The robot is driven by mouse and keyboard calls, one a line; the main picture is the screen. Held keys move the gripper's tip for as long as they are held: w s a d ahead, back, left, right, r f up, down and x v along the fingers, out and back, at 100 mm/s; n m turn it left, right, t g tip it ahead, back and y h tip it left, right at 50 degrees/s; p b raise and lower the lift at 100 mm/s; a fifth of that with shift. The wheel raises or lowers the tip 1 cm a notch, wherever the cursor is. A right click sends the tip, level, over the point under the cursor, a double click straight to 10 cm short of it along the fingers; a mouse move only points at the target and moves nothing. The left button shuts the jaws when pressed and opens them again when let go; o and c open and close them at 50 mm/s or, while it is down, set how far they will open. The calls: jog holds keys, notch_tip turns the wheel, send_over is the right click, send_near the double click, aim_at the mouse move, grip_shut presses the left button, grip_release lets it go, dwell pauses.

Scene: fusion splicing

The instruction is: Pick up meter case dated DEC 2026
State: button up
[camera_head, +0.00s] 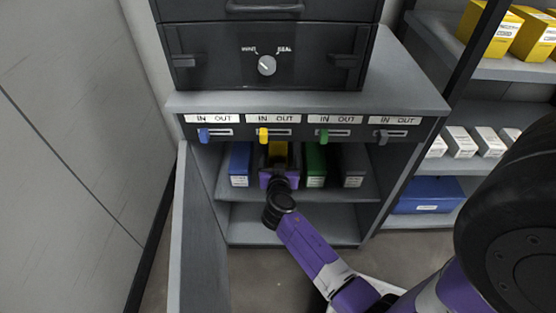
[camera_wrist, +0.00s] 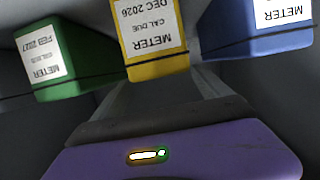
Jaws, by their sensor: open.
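The yellow meter case (camera_head: 279,152) stands in the cabinet's upper compartment, second from the left in the head view. In the wrist view the yellow case (camera_wrist: 157,68) is at the top centre, and its upside-down label reads METER, CAL DUE, DEC 2026. My gripper (camera_head: 279,168) is open and in front of the yellow case, lined up with it. It hides the case's lower front in the head view. I cannot tell whether the fingers touch or flank the case.
A blue case (camera_head: 240,163) stands to the left, and a green case (camera_head: 315,165), labelled FEB 2027, to the right. A grey case (camera_head: 353,165) stands farther right. Colored levers line the panel above. The open cabinet door (camera_head: 198,235) is at the left.

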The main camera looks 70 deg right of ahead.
aim_at(278, 152)
jog(key=x, duration=0.5)
jog(key=shift+w+a+b, duration=0.1)
jog(key=shift+w+b, duration=0.15)
jog(key=shift+b, duration=0.1)
jog(key=shift+c, duration=0.5)
jog(key=shift+r, duration=0.1)
grip_shut()
